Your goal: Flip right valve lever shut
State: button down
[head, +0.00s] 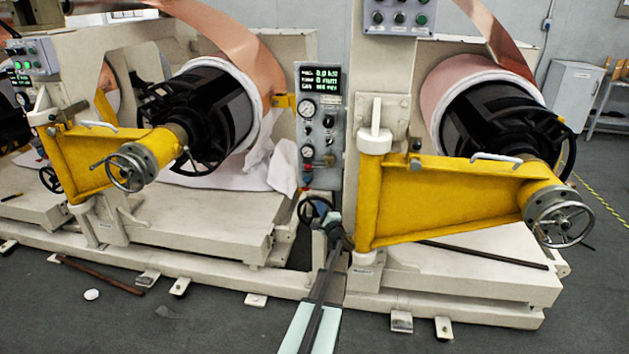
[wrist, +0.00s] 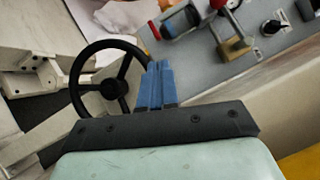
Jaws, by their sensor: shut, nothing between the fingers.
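In the wrist view, two valve fittings sit on the grey control panel (wrist: 265,60) at the top. The right one is a brass valve (wrist: 234,47) with a red part (wrist: 217,4) cut by the top edge. The left one (wrist: 180,20) looks blue-grey with a small red part. How their levers are turned I cannot tell. In the head view the panel (head: 318,90) stands upright between the two machines, with its fittings small near its lower end. My gripper (wrist: 161,70) has its blue fingers together and empty, apart from both valves. In the head view my gripper (head: 334,222) is just below the panel.
A black handwheel (wrist: 84,87) is close beside my fingers on the left; it also shows in the head view (head: 304,205). A yellow swing arm (head: 440,200) is close on the right. A black knob (wrist: 271,27) sits right of the brass valve.

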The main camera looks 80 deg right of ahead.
jog(key=d+f+m+t, duration=0.1)
jog(key=d+f, duration=0.2)
jog(key=w+d+r+t+h, duration=0.1)
jog(key=w+d+r+t, duration=0.1)
jog(key=r, duration=0.4)
jog(key=w+d+r+t+h, duration=0.1)
jog(key=w+d+r+t, duration=0.1)
jog(key=r, duration=0.4)
jog(key=shift+d+r+m+t+h, duration=0.15)
jog(key=shift+d+m+t+h, duration=0.2)
jog(key=shift+t, duration=0.45)
jog(key=shift+w+a, duration=0.1)
jog(key=shift+w+r, duration=0.45)
jog(key=shift+r, duration=0.25)
jog(key=shift+w, duration=0.1)
jog(key=v, duration=1.1)
jog(key=shift+d+f, duration=0.25)
